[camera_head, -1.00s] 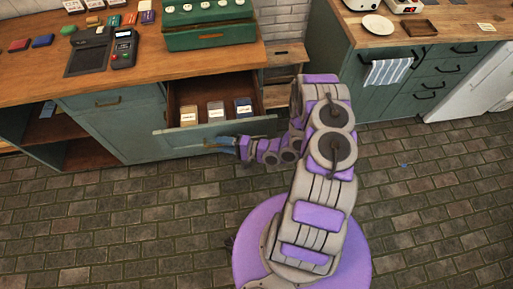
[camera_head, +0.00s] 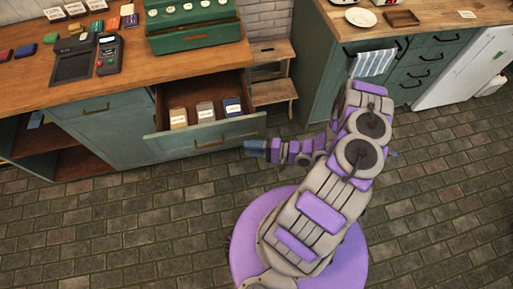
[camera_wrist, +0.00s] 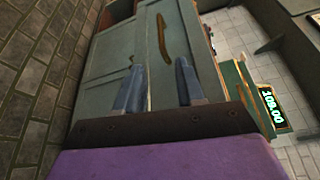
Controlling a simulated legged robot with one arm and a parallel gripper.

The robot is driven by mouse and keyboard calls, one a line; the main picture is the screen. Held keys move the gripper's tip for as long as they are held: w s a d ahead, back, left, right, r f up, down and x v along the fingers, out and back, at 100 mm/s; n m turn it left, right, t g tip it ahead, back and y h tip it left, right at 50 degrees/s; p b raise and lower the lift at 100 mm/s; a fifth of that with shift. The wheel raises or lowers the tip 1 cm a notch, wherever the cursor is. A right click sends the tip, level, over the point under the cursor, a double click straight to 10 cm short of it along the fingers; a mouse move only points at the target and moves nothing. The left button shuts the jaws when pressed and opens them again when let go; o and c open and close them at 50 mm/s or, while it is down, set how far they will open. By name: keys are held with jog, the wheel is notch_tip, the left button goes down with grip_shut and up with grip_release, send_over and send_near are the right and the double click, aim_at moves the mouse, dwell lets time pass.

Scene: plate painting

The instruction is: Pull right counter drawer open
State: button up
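The right counter drawer (camera_head: 235,128) is pulled out from the green counter, and its inside shows. Several small labelled packets (camera_head: 205,111) sit in it. Its front, with a bronze handle (camera_wrist: 162,38), also shows in the wrist view. My gripper (camera_head: 250,148) is off the right end of the drawer front, apart from the handle. In the wrist view its two blue fingers (camera_wrist: 158,85) are spread with nothing between them, and the handle lies beyond their tips.
The wooden counter top (camera_head: 30,90) carries a card terminal (camera_head: 109,55) and a green cash register (camera_head: 195,28). A wooden step stool (camera_head: 272,92) stands right of the drawer. A second green counter (camera_head: 320,65) is at the back right. The brick floor before the drawer is clear.

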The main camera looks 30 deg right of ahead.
jog(key=shift+v, duration=0.85)
